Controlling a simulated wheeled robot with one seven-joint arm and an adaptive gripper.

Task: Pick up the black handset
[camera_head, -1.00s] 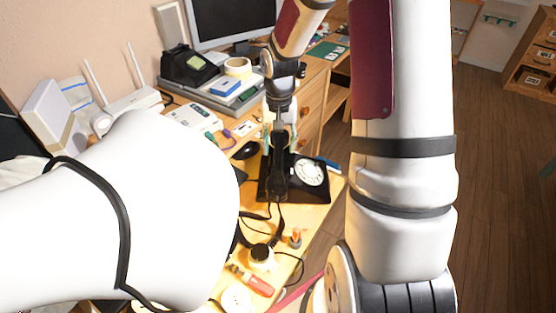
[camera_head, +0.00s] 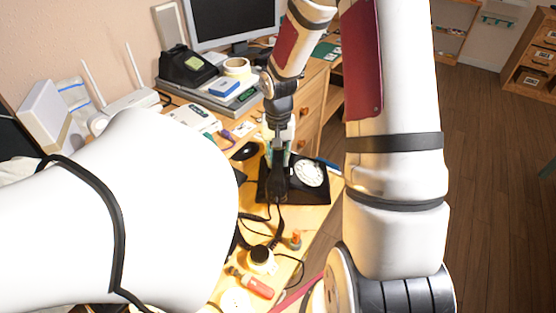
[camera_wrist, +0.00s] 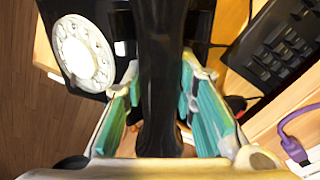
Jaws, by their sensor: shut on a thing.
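The black handset (camera_wrist: 160,70) runs down the middle of the wrist view, between the teal pads of my gripper (camera_wrist: 160,105). My gripper is shut on the handset. The black phone body (camera_head: 310,193) with its white dial (camera_head: 309,173) sits on the wooden desk; its dial also shows at upper left in the wrist view (camera_wrist: 84,52). In the head view my gripper (camera_head: 278,160) is over the left part of the phone, and the dark handset (camera_head: 279,185) shows below it. I cannot tell whether the handset is clear of the phone body.
A second black phone (camera_head: 188,67) stands at the back left, near a monitor (camera_head: 235,20). A black keypad device (camera_wrist: 275,48) and a purple cable (camera_wrist: 292,130) lie beside the phone. A red-handled tool (camera_head: 257,287) and loose cords are at the desk's near end.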

